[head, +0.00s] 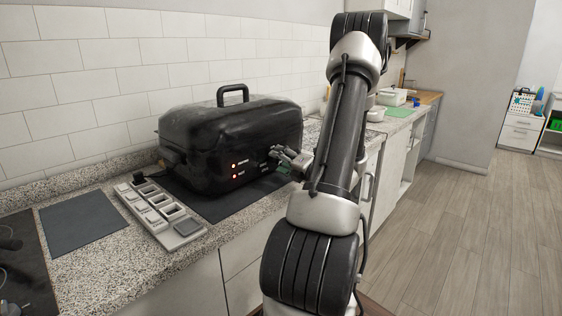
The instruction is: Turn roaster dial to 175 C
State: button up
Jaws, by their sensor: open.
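The black roaster (215,125) with a domed lid and a top handle stands on a dark mat on the counter. Two small lights (235,171) glow orange-red on its front. My gripper (275,156) is at the right part of the roaster's front, close to it, with its fingers pointing left toward the front face. The fingers look small here, and I cannot tell whether they touch anything. The dial and its markings are hidden behind the gripper or too small to make out.
A dark flat mat (80,222) lies farther left. My arm covers part of the counter to the right. Open wooden floor (470,230) lies at the right.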

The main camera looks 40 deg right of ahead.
jog(key=s, duration=1.1)
jog(key=shift+s+r, duration=0.2)
jog(key=shift+s, duration=0.1)
jog(key=shift+a, duration=0.1)
